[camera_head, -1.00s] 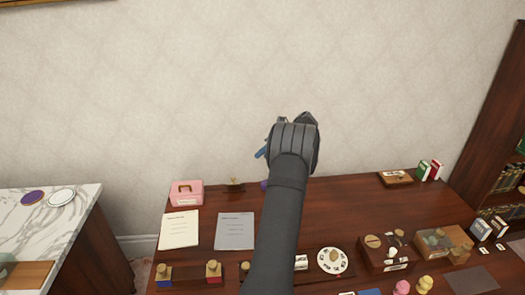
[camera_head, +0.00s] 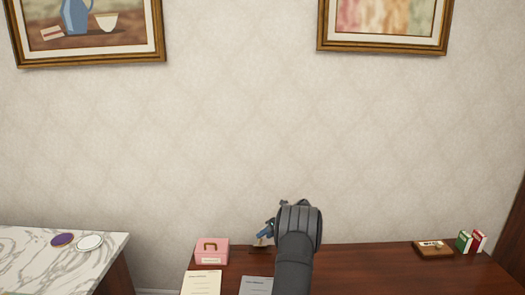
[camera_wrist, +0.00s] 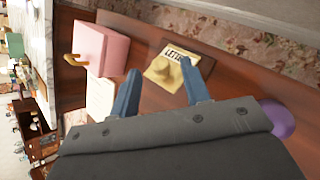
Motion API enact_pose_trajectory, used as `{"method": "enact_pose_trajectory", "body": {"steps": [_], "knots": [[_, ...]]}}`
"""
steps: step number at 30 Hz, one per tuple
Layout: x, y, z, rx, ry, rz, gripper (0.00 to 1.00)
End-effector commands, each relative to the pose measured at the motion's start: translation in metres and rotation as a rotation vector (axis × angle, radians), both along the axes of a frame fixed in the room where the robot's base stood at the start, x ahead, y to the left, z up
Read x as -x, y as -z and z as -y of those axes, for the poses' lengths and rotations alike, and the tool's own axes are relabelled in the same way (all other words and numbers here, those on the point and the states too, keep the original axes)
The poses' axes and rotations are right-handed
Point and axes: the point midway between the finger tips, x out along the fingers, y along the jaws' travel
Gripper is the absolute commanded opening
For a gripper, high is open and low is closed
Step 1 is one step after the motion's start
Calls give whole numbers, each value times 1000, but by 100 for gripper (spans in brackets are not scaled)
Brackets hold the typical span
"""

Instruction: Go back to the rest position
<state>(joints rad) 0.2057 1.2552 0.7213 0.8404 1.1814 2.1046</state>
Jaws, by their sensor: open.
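My gripper (camera_head: 264,237) is in front of the wall at the back of the dark wooden desk (camera_head: 345,270). In the wrist view its two blue fingers (camera_wrist: 160,78) stand apart. A tan, knobbed piece (camera_wrist: 166,74) on a dark base with a "LETTERS" label (camera_wrist: 178,55) shows between and beyond the fingertips. I see no object held. Whether the fingers touch the tan piece cannot be told. In the head view my gripper and arm partly hide that spot.
A pink box (camera_head: 212,252) stands left of my gripper, above papers (camera_head: 201,283). A purple round thing (camera_wrist: 279,118) is at the right in the wrist view. A small wooden box (camera_head: 433,250) and green and red boxes (camera_head: 470,242) stand right. A marble counter (camera_head: 60,262) is left.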

Motion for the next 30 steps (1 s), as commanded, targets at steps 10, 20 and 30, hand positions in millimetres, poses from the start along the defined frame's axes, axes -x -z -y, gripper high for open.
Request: {"method": "enact_pose_trajectory", "body": {"steps": [10, 20, 30], "knots": [[-3, 11, -9, 0, 1, 1, 43], [-2, 6, -6, 0, 1, 1, 43], [11, -34, 31, 0, 2, 3, 43]]}}
